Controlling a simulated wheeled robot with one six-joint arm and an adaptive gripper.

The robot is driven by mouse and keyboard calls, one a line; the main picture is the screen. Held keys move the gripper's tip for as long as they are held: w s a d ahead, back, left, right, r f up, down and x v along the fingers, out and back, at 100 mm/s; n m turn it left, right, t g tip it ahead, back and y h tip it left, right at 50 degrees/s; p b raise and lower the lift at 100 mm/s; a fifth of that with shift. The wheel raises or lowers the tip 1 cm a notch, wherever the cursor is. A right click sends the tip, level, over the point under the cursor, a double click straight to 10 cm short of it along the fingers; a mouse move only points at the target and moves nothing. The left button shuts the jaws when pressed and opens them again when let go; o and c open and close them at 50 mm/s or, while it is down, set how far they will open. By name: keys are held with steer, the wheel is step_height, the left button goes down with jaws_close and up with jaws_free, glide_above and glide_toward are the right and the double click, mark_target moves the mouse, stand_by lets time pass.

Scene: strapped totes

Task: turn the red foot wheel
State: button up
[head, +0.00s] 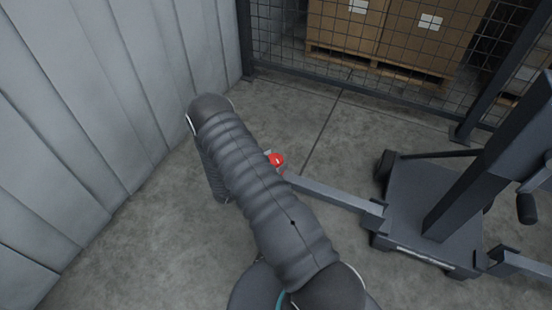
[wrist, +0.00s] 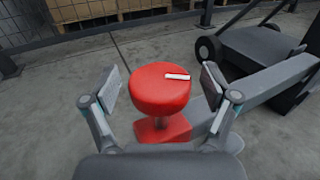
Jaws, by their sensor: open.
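The red foot wheel (wrist: 158,92) is a round red knob with a white mark on its top, toward the right. It stands on a red base at the end of a grey leg (wrist: 265,85). In the wrist view my gripper (wrist: 158,80) is open, with one finger on each side of the wheel and a visible gap to each. I cannot tell how far the fingertips are above or in front of it. In the head view the red foot wheel (head: 277,159) shows only partly, beside my arm, which hides my gripper.
The leg belongs to a wheeled grey frame (head: 430,215) with an upright post on the right. A mesh fence (head: 400,45) stands behind, with boxes (head: 425,28) on pallets beyond. A pale panelled wall (head: 90,110) is on the left. Bare concrete floor surrounds the wheel.

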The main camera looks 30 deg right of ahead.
steer(key=shift+w+d, duration=0.1)
steer(key=shift+d, duration=0.2)
steer(key=c, duration=1.2)
steer(key=shift+f+m+g+b, duration=0.1)
steer(key=shift+m+g+b, duration=0.2)
steer(key=shift+g+b, duration=0.15)
steer(key=shift+f+m+g+b, duration=0.15)
steer(key=shift+m+g+b, duration=0.35)
steer(key=shift+g+b, duration=0.3)
steer(key=m+g+b, duration=0.1)
steer(key=g+b, duration=0.1)
steer(key=m+g+b, duration=0.2)
steer(key=g, duration=0.1)
steer(key=shift+f+m+g, duration=0.1)
steer(key=shift+m+g, duration=0.15)
steer(key=shift+m, duration=0.05)
steer(key=m+g+y+b, duration=0.2)
steer(key=m+g+b, duration=0.1)
steer(key=g, duration=0.2)
steer(key=shift+m+g+b, duration=0.3)
steer(key=shift+m, duration=0.1)
steer(key=shift+r+m+g+y+b, duration=0.25)
steer(key=shift+m+g+y+b, duration=0.35)
steer(key=shift+m+g+y, duration=0.3)
